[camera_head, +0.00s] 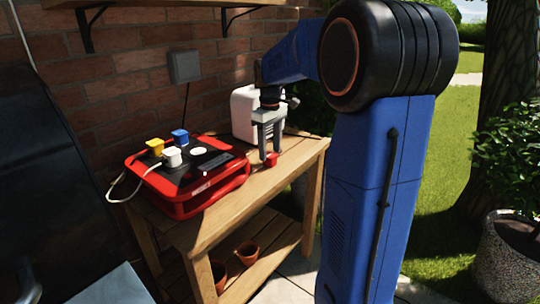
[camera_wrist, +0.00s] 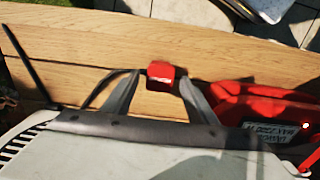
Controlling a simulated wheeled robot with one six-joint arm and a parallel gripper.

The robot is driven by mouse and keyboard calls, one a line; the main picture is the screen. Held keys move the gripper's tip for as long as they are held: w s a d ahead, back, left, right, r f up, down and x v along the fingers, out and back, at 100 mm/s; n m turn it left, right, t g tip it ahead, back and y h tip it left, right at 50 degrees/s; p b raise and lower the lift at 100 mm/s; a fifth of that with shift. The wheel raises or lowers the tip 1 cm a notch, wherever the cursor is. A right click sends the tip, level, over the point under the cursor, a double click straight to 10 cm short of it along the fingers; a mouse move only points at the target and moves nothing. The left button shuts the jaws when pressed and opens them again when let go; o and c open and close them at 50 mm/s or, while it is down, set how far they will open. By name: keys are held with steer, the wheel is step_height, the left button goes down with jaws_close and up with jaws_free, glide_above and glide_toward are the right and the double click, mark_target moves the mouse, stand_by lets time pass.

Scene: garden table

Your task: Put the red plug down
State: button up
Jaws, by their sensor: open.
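The red plug (camera_head: 271,160) rests on the wooden table top (camera_head: 222,209), to the right of the red-and-black box. It also shows in the wrist view (camera_wrist: 160,76), just beyond and between my fingertips. My gripper (camera_head: 270,152) is open, pointing down over the plug, with a finger on either side of it in the wrist view. I cannot tell whether a finger still touches the plug.
The red box (camera_head: 222,186) holds a yellow plug (camera_head: 155,147), a blue plug (camera_head: 180,137) and a white plug (camera_head: 172,157) on top. A white appliance (camera_head: 243,112) stands behind my gripper by the brick wall. Pots (camera_head: 247,253) sit on the lower shelf. The table's front strip is clear.

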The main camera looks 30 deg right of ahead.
mark_target(270, 154)
step_height(270, 154, up, 10)
stand_by(0.4)
steer(key=s+a+f+m+t, duration=0.1)
steer(key=s+a+f, duration=0.1)
steer(key=s+a, duration=0.45)
steer(key=s+a+f+m+t, duration=0.15)
steer(key=s+a, duration=0.25)
steer(key=s, duration=0.5)
steer(key=s+a+f+t, duration=0.1)
steer(key=s+a+f, duration=0.1)
steer(key=s+f, duration=0.3)
steer(key=s+a+f+m+t, duration=0.1)
steer(key=s+a+f, duration=0.2)
steer(key=s+f, duration=0.3)
steer(key=s, duration=0.3)
steer(key=shift+s+a+f, duration=0.15)
steer(key=shift+s, duration=0.25)
steer(key=shift+m, duration=0.25)
